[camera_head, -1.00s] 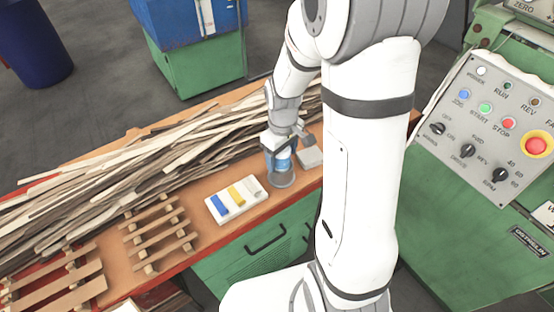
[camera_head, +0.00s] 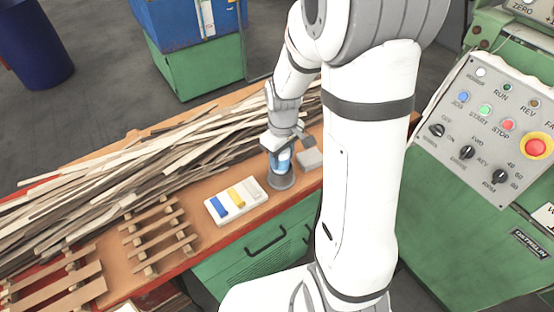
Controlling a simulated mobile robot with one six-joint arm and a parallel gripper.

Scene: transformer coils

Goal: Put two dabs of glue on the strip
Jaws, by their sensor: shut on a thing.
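My gripper (camera_head: 287,141) points down over the work table and is shut on a blue bottle with a pale label (camera_head: 280,159), apparently the glue. The bottle is upright, above or in a round grey holder (camera_head: 281,182) on the table; I cannot tell whether it is clear of the holder. Many long thin wooden strips (camera_head: 150,150) lie in a loose heap across the table to the left. I cannot tell which one is the task's strip. No dab of glue is visible.
A white tray (camera_head: 237,214) with blue, yellow and pale pieces lies left of the holder. A small grey block (camera_head: 309,159) is just right of it. Slatted wooden racks (camera_head: 157,236) stand front left.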

